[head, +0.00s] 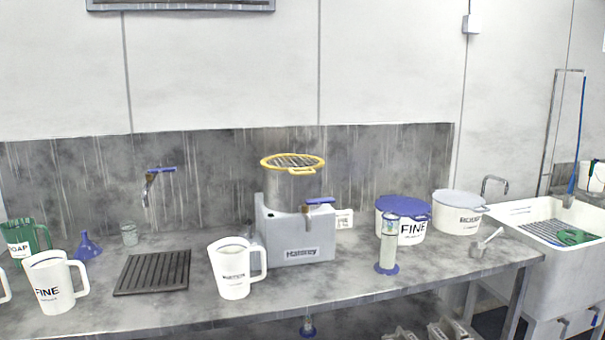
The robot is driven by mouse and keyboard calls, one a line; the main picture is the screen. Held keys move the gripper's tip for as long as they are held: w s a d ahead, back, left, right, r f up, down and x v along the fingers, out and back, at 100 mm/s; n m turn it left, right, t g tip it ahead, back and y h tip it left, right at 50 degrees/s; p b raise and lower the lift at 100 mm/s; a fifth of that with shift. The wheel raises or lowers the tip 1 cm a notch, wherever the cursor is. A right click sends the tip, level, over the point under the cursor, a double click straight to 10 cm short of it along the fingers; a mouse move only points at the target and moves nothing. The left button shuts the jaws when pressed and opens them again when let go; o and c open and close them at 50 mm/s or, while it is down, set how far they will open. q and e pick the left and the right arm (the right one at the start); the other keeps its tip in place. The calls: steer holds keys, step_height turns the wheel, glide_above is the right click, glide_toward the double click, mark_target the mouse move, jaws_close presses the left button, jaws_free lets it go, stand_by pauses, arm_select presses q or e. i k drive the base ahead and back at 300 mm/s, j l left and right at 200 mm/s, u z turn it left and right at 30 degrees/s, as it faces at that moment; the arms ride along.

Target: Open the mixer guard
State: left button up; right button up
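The mixer (295,228) is a grey machine near the middle of the bench, with a cylindrical metal bowl (293,190) on top. Its guard (293,162) is a yellow-rimmed round grille lying flat over the bowl's mouth, so it looks closed. A small yellow tab sticks out at the front of its rim. A blue-handled tap (319,203) is on the mixer's front right. Neither of my grippers is in view.
A white jug (232,270) stands just left of the mixer's front. A FINE jug (55,283) and a drain grate (153,272) are further left. A blue-lidded FINE tub (411,232) and a clear cylinder (388,245) stand right. A sink (556,240) is at far right.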

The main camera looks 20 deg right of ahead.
mark_target(285, 158)
steer(key=i+j+z, duration=0.15)
steer(key=i+z, duration=0.35)
steer(key=i+j+z, duration=0.25)
steer(key=i+z, duration=0.2)
steer(key=k, duration=0.05)
